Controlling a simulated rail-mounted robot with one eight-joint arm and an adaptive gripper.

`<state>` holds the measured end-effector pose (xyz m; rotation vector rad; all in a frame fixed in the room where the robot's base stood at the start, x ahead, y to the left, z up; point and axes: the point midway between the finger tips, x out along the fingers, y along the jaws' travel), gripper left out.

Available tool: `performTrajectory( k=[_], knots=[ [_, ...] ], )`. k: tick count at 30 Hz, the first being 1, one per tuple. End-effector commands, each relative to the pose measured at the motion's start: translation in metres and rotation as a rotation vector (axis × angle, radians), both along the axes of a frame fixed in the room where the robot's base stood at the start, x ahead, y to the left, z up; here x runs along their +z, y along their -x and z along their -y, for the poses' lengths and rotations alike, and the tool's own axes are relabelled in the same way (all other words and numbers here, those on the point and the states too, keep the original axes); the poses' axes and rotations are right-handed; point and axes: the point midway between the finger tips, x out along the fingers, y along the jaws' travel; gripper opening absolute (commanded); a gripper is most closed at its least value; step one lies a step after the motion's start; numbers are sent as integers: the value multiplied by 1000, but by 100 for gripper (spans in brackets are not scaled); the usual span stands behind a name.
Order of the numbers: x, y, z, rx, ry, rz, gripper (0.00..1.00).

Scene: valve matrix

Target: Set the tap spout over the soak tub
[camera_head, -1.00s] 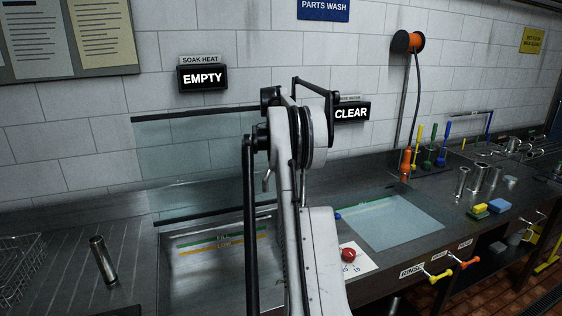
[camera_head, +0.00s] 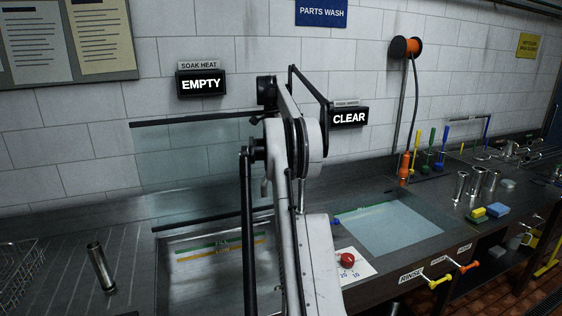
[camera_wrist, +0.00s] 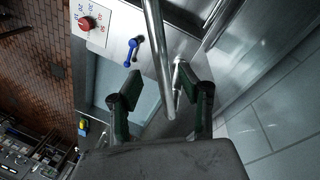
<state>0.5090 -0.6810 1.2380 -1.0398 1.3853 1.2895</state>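The chrome tap spout (camera_wrist: 156,50) crosses the wrist view from the top edge down to between the fingers of my gripper (camera_wrist: 163,82). The gripper is open, with one dark green finger on each side of the tube and gaps visible; I cannot tell if either finger touches it. The soak tub (camera_head: 212,276), with green and yellow level lines inside, lies at lower left in the head view, partly behind my arm. The head view hides my gripper and the spout behind the arm.
A blue lever (camera_wrist: 131,52) and a red dial (camera_wrist: 88,23) sit close by the spout. The rinse basin (camera_head: 390,228) is right of my arm. A metal cylinder (camera_head: 101,268) stands on the left drainboard. Signs read EMPTY (camera_head: 201,84) and CLEAR (camera_head: 349,118).

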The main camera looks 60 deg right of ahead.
Motion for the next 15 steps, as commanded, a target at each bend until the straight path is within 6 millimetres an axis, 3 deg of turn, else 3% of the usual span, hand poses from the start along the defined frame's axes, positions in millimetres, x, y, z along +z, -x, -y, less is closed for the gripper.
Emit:
performTrajectory(
  k=[6, 15],
  knots=[
    [17, -4, 1, 0, 0, 0, 38],
    [21, -4, 0, 0, 0, 0, 38]
  ],
)
